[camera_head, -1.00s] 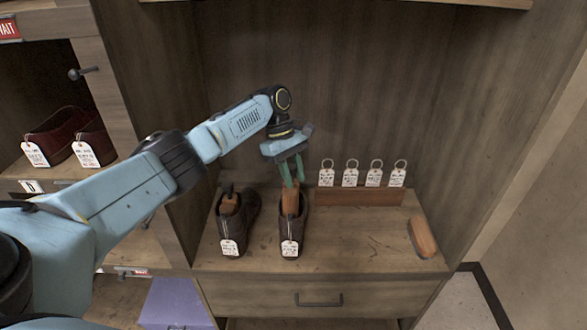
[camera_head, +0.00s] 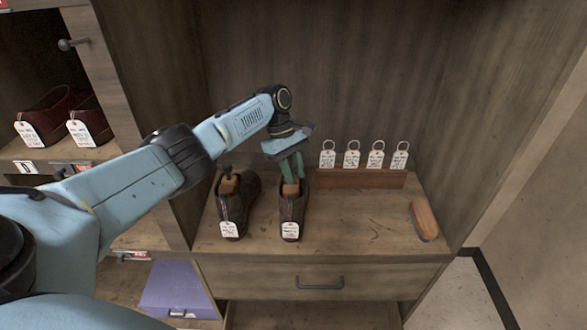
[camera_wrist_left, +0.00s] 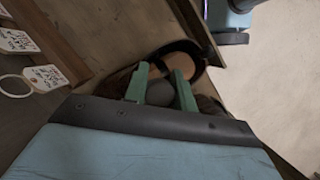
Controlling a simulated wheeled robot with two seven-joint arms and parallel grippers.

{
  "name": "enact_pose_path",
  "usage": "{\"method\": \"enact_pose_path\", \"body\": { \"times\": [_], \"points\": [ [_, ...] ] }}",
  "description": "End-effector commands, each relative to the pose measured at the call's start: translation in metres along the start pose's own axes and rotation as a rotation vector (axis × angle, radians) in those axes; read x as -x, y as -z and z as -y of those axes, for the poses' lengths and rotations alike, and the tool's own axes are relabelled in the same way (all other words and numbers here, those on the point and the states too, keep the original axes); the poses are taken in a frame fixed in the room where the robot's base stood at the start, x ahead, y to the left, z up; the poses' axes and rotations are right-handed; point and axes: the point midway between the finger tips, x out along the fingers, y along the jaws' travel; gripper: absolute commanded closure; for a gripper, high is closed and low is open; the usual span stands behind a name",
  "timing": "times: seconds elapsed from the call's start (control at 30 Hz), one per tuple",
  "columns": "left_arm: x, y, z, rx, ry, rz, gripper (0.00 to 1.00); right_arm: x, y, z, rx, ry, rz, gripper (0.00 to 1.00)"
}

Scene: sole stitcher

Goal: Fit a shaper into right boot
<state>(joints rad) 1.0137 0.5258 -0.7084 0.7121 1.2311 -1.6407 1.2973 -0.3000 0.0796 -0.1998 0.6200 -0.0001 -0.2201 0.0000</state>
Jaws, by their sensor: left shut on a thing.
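The right boot (camera_head: 292,212), dark brown with a white tag, stands on the wooden shelf top. A wooden shaper (camera_head: 291,189) is partly inside its opening. My left gripper (camera_head: 292,178) is above this boot, its green fingers pointing down and shut on the shaper. In the left wrist view, the fingers (camera_wrist_left: 160,90) close around the shaper's dark round knob, with the boot partly hidden behind them. The left boot (camera_head: 236,205) stands beside it with another wooden shaper (camera_head: 229,184) in its opening. My right gripper is not in view.
A brown rack (camera_head: 360,180) with several white ring tags stands behind and right of the boots. A wooden brush (camera_head: 424,220) lies at the shelf's right edge. The shelf between is clear. A cabinet wall rises left of the boots.

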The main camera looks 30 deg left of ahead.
Motion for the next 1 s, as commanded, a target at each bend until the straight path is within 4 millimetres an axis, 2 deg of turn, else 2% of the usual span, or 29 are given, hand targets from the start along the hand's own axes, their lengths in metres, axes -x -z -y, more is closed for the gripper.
{"method": "enact_pose_path", "body": {
  "times": [0.27,0.3,0.47,0.77,0.87,1.0],
  "points": [
    [-0.002,-0.001,0.001,0.000,0.004,0.004,1.00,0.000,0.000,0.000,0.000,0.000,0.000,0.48],
    [-0.002,-0.001,0.001,0.000,0.004,0.004,0.70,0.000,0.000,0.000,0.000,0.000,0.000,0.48],
    [-0.002,0.000,0.001,0.000,0.003,0.003,0.49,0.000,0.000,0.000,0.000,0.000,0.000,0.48],
    [0.000,0.000,0.001,0.000,0.002,0.002,0.49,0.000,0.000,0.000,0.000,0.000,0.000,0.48],
    [0.008,0.000,0.000,0.000,-0.001,0.001,0.49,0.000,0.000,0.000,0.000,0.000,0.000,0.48],
    [0.033,0.000,0.000,0.000,-0.002,0.002,0.49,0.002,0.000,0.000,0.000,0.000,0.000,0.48]
  ]
}}
